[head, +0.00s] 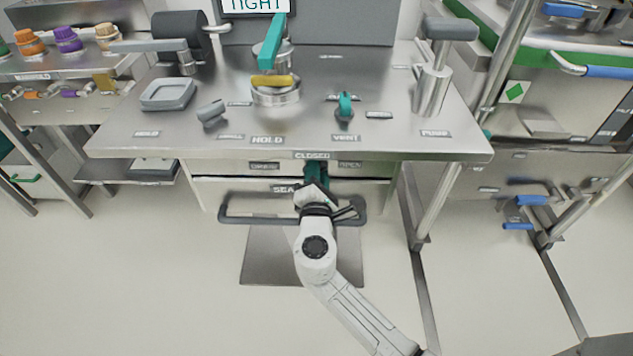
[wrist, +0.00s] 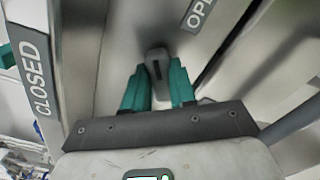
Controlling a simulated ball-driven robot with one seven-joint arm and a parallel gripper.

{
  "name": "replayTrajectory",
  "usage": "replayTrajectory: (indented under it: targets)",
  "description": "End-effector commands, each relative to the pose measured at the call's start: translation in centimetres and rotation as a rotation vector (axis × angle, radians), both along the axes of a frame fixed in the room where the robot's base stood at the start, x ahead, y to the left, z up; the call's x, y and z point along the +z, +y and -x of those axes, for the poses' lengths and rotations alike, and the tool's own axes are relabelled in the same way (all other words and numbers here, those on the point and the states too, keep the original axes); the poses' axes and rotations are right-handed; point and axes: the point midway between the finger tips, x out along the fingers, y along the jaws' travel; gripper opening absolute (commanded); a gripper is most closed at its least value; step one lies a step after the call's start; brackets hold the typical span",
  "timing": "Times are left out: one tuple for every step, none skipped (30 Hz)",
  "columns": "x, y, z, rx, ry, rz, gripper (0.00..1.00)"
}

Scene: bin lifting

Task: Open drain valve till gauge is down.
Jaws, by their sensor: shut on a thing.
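My gripper (head: 316,172) is at the front panel under the table's front edge, below a CLOSED label (head: 312,155). In the wrist view its two teal fingers (wrist: 157,84) are shut on a small dark grey valve handle (wrist: 156,62). There, a CLOSED label (wrist: 35,77) is at the left and a partly cut-off OPEN label (wrist: 197,14) at the upper right. The handle points between them. In the head view my gripper hides the handle. I cannot make out a gauge reading in either view.
A steel table (head: 210,135) carries a round vessel (head: 275,92) with a yellow bar, a teal vent knob (head: 345,106), a grey tray (head: 168,94) and a pump post (head: 432,88). A TIGHT sign (head: 255,5) is at the back. A dark rail (head: 255,219) lies beside my wrist.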

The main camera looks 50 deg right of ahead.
Motion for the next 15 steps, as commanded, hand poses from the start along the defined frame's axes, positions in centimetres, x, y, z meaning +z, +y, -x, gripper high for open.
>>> replayTrajectory:
  targets:
    - [-0.69,-0.03,0.08,-0.001,-0.035,-0.027,0.00]
    - [-0.74,-0.05,0.09,-0.002,-0.058,-0.044,0.00]
    - [-0.77,-0.06,0.10,-0.001,-0.088,-0.068,0.00]
    - [-0.78,-0.06,0.11,-0.001,-0.110,-0.085,0.00]
    - [-0.82,-0.06,0.11,-0.001,-0.130,-0.101,0.00]
    - [-0.83,-0.06,0.13,-0.001,-0.161,-0.125,0.00]
    - [-0.83,-0.06,0.13,-0.001,-0.181,-0.141,0.00]
    - [-0.88,-0.07,0.13,0.000,-0.201,-0.157,0.00]
    - [-0.89,-0.08,0.13,0.000,-0.228,-0.178,0.00]
    - [-0.87,-0.08,0.14,-0.001,-0.248,-0.193,0.00]
    - [-0.89,-0.09,0.14,-0.001,-0.266,-0.207,0.00]
    - [-0.91,-0.10,0.15,0.000,-0.290,-0.227,0.00]
    - [-0.90,-0.11,0.16,-0.001,-0.307,-0.240,0.00]
    - [-0.88,-0.12,0.17,-0.001,-0.323,-0.253,0.00]
    - [-0.89,-0.13,0.17,-0.002,-0.344,-0.268,0.00]
